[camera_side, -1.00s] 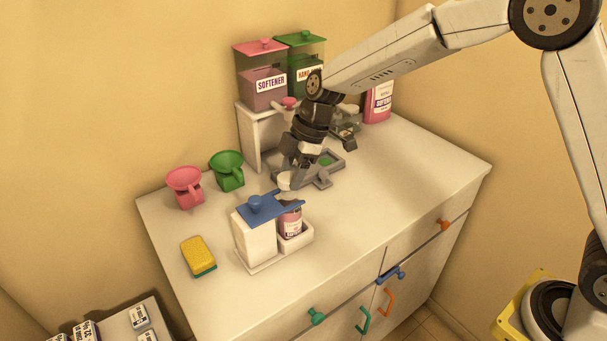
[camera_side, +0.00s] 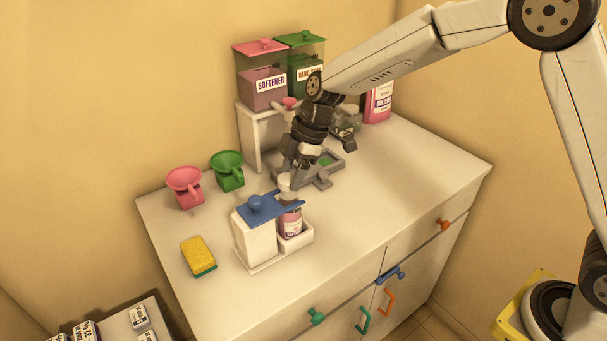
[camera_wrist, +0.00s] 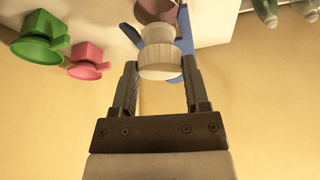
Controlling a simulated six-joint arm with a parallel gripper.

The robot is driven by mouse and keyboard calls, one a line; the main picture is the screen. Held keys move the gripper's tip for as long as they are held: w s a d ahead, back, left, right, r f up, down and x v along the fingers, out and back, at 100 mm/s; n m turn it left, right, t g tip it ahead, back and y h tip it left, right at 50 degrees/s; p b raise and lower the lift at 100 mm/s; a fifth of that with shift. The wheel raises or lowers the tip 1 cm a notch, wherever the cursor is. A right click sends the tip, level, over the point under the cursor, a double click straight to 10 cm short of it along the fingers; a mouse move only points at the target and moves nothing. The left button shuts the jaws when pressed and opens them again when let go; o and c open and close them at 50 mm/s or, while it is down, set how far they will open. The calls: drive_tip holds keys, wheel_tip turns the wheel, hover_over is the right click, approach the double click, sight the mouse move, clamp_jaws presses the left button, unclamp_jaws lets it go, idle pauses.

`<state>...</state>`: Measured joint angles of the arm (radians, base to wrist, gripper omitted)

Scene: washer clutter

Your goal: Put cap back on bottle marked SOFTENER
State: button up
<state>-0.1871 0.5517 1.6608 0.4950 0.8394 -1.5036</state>
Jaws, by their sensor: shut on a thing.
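The small pink bottle (camera_side: 290,223), its label partly readable as SOFTENER, stands upright in the white caddy (camera_side: 272,257), beside the white box with the blue lid (camera_side: 263,207). My gripper (camera_side: 290,181) is shut on a ridged white cap (camera_wrist: 160,62) and holds it over the bottle's mouth. In the wrist view the cap sits between both fingers, with a pale neck and the pinkish bottle top (camera_wrist: 153,11) just beyond it. I cannot tell whether the cap touches the neck. The blue lid's edge hides part of the bottle's upper end in the side view.
A pink funnel cup (camera_side: 185,186), a green one (camera_side: 228,169) and a yellow sponge (camera_side: 198,256) are at the left. A grey tray (camera_side: 322,178) lies behind my gripper. Dispensers on a white stand (camera_side: 250,140) and a larger pink SOFTENER bottle (camera_side: 378,103) stand behind. The counter's right side is clear.

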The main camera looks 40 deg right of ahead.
drive_tip(key=shift+f, duration=0.95)
idle(2.2)
drive_tip(key=o, duration=1.3)
drive_tip(key=shift+r, duration=0.2)
drive_tip(key=shift+r, duration=3.35)
drive_tip(key=shift+d, duration=0.1)
drive_tip(key=s+d+f+m+t+h, duration=0.1)
drive_tip(key=s+d+f+m+h, duration=0.1)
drive_tip(key=s+d+f+m, duration=0.2)
drive_tip(key=s+d+f+m+h, duration=0.2)
drive_tip(key=s+d+f+m, duration=0.2)
drive_tip(key=s+d+m, duration=0.7)
drive_tip(key=s, duration=0.5)
drive_tip(key=shift+s+d+f+m+t, duration=0.2)
drive_tip(key=shift+s+f+m+t, duration=0.1)
drive_tip(key=shift+f+m+t, duration=0.1)
